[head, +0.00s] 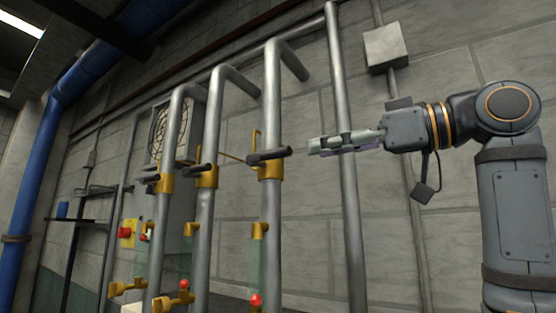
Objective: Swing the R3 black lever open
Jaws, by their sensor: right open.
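Three grey vertical pipes carry brass valves with black levers. No R3 label is readable. The nearest black lever (269,155) sits on the brass valve (270,171) of the rightmost of these pipes and lies crosswise to it. The other two levers are on the middle pipe (200,168) and the left pipe (150,169). My right gripper (313,146) comes in from the right, jaws open and empty. Its tips are just right of the nearest lever's end in the picture, with a small gap. My left gripper is out of view.
A plain grey pipe (345,200) stands behind my right gripper. Lower brass fittings with red knobs (255,300) sit below the valves. A grey wall box (385,47) is above. A fan unit (165,130) and a red button box (127,233) are at left.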

